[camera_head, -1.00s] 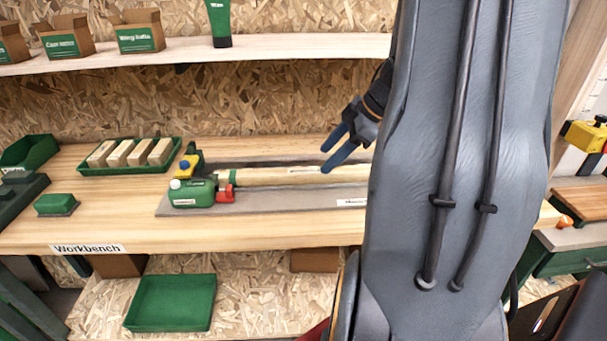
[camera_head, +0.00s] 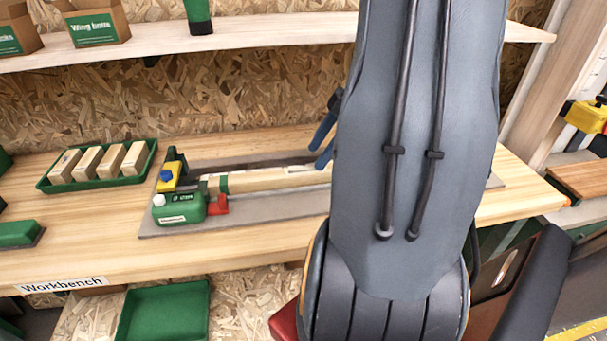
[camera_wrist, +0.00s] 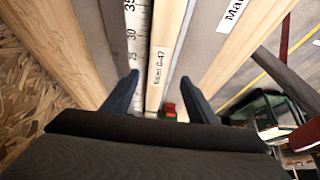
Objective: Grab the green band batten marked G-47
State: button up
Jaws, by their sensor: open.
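The green band batten (camera_head: 262,180), a pale wooden bar with a green band near its left end, lies along a grey mat or fixture (camera_head: 160,228) on the workbench. My gripper (camera_head: 322,145) is open and empty beside the batten, partly hidden behind my arm. In the wrist view its two blue fingers (camera_wrist: 160,98) stand on either side of the batten, apart from it. My arm hides the batten's right part in the head view.
A measuring scale (camera_wrist: 138,35) runs beside the batten. A green tray of wooden blocks (camera_head: 150,160) is at left. A shelf (camera_head: 270,40) with boxes hangs above.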

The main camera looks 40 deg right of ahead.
aim_at(307, 170)
jog(key=x, duration=0.5)
jog(key=shift+w+f+p, duration=0.25)
jog(key=shift+f+p, duration=0.15)
jog(key=shift+f, duration=0.05)
jog(key=shift+c, duration=0.3)
jog(key=shift+d, duration=0.1)
grip_shut()
